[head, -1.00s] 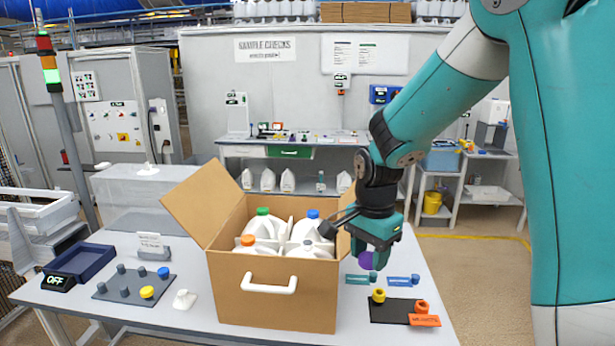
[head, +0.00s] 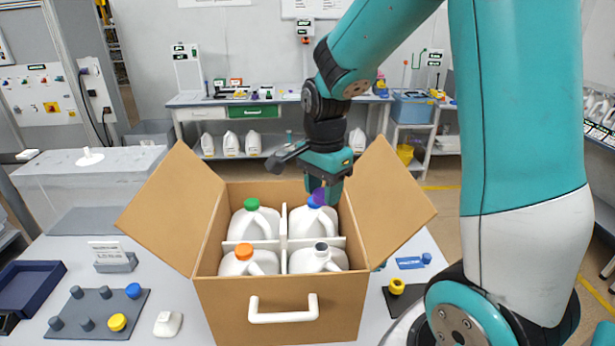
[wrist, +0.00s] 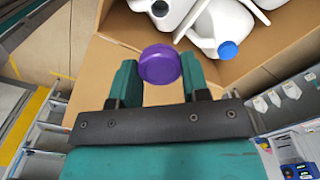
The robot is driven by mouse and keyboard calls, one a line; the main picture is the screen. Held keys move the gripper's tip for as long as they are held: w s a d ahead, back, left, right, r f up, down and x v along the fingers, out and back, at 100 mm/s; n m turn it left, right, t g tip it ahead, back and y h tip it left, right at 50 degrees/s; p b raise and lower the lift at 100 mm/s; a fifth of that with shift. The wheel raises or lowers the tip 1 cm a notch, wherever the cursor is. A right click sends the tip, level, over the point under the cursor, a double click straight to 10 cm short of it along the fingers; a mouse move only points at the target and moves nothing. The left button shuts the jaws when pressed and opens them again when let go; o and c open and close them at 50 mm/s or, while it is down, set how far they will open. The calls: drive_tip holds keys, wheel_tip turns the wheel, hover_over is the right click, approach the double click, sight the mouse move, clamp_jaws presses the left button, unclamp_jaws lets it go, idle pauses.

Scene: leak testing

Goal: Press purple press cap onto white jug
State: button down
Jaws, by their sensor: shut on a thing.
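My gripper (head: 325,186) is shut on the purple press cap (head: 319,197), over the back right of the open cardboard box. The cap also shows between the two fingers in the wrist view (wrist: 159,65). In the head view the cap lies in front of the blue-capped white jug (head: 314,218); I cannot tell whether they touch there. In the wrist view that jug's blue cap (wrist: 228,49) is apart from the purple cap.
The cardboard box (head: 225,300) has divider walls and raised side flaps. Green-topped (head: 254,222) and orange-topped (head: 247,262) jugs fill its left side. A grey peg board (head: 98,313) and a dark blue tray (head: 30,283) are at left. A yellow cap (head: 397,286) is at right.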

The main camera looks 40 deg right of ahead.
sight(321, 246)
drive_tip(key=shift+d, duration=0.1)
wheel_tip(321, 246, down, 12)
drive_tip(key=b, duration=0.8)
drive_tip(key=shift+r+b, duration=0.1)
drive_tip(key=shift+b, duration=0.2)
drive_tip(key=shift+s, duration=0.1)
idle(1.6)
drive_tip(key=shift+f+b, duration=0.6)
drive_tip(key=shift+f, duration=0.55)
drive_tip(key=c, duration=0.5)
unclamp_jaws()
